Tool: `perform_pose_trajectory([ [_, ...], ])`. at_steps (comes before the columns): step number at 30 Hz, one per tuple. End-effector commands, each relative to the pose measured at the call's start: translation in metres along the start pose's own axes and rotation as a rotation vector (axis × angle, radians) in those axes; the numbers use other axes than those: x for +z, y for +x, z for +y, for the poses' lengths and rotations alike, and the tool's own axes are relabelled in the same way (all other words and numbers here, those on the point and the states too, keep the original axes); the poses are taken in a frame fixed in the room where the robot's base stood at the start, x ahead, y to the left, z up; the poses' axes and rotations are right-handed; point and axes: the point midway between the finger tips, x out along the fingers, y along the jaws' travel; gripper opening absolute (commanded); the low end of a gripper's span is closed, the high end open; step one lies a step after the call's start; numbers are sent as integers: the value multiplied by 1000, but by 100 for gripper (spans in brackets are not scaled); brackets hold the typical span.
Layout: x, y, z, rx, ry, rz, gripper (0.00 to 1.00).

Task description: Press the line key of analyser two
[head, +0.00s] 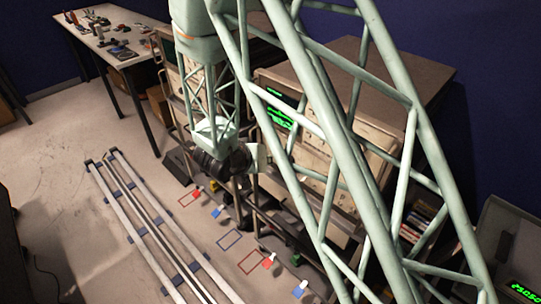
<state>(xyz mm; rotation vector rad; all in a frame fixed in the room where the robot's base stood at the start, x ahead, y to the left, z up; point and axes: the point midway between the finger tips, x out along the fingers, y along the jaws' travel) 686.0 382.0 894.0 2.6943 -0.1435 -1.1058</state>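A large cream analyser cabinet with a green lit display (281,117) stands behind my lattice arm, which covers much of its front. Another unit with a green display (523,291) is cut off at the lower right. I cannot read which one is analyser two, and I cannot make out the line key. My gripper (222,162) is dark and hangs below the pale green wrist, in front and to the left of the middle cabinet. Its fingertips are not clear, so I cannot tell whether it is open, shut or touching anything.
A long table (115,40) with small tools stands at the back left. Pale floor rails (150,225) run along the left. Red and blue marked outlines (230,240) with small coloured items lie on the floor before the cabinets. Books (418,222) sit low at the right.

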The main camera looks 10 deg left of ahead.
Motion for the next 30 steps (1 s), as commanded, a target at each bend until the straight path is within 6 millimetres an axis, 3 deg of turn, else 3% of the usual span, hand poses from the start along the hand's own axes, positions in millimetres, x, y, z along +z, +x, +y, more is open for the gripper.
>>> perform_pose_trajectory([
  [30,28,-40,-29,0,0,0,0],
])
